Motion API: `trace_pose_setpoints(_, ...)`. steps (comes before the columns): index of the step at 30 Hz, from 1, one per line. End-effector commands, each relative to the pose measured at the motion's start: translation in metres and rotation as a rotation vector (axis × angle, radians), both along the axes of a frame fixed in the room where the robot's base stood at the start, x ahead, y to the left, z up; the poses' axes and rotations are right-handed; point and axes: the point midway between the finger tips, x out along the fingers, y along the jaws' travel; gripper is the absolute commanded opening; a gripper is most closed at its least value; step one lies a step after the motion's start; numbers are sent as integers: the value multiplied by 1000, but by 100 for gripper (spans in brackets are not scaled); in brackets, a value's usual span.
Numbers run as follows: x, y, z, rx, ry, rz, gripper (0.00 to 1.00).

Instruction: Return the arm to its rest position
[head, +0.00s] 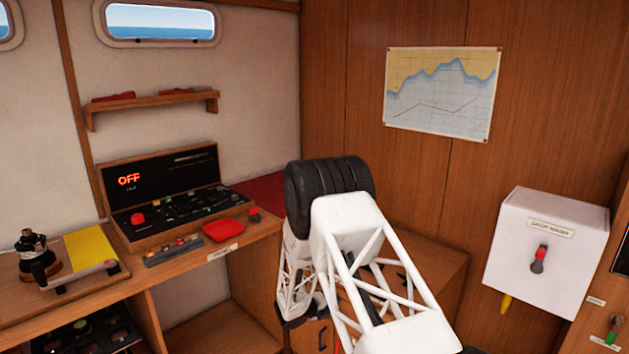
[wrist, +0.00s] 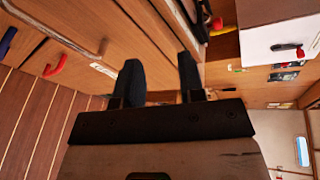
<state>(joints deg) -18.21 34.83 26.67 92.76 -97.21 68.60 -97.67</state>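My arm (head: 375,270), a white lattice link with a ribbed black joint, rises from the bottom right of the head view. It bends at the joint, and a second white section hangs down behind it in front of the wooden cabinet. In the wrist view my gripper (wrist: 159,62) shows two dark fingers with a clear gap between them. Nothing is held between the fingers. Wood panels and cabinet fronts lie beyond them. In the head view I cannot make out the fingers behind the arm.
A desk at left bears a black console (head: 165,195) reading OFF, a red tray (head: 223,230) and a yellow pad (head: 90,248). A white switch box (head: 545,250) is on the right wall. A chart (head: 440,90) hangs above. The space before the back wall is free.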

Motion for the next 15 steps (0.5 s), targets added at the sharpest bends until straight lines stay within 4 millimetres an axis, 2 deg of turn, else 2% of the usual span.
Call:
trace_pose_setpoints(1,-4,-8,16,31,-27,-34,36)
trace_pose_setpoints(3,-11,-17,36,77,-67,-84,36)
trace_pose_setpoints(15,-65,-64,136,326,-307,-374,36)
